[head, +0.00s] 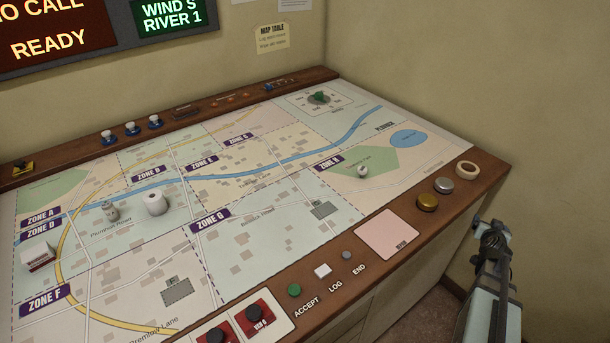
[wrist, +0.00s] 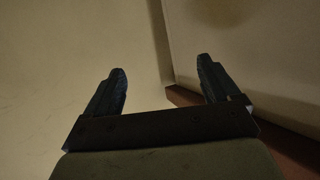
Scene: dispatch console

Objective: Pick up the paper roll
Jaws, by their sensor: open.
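The paper roll (head: 155,203) is a short white cylinder with a dark hole in its top. It stands upright on the map table (head: 262,215), left of the middle, above the ZONE F label and left of ZONE G. In the head view my arm is at the lower right, off the table's right side, far from the roll. In the wrist view my gripper (wrist: 160,85) is open, with its two dark fingers apart and nothing between them. The wrist view shows only walls and a brown edge, not the roll.
A white and red box (head: 38,256) is farther left. A small white piece (head: 362,171) sits near ZONE H.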

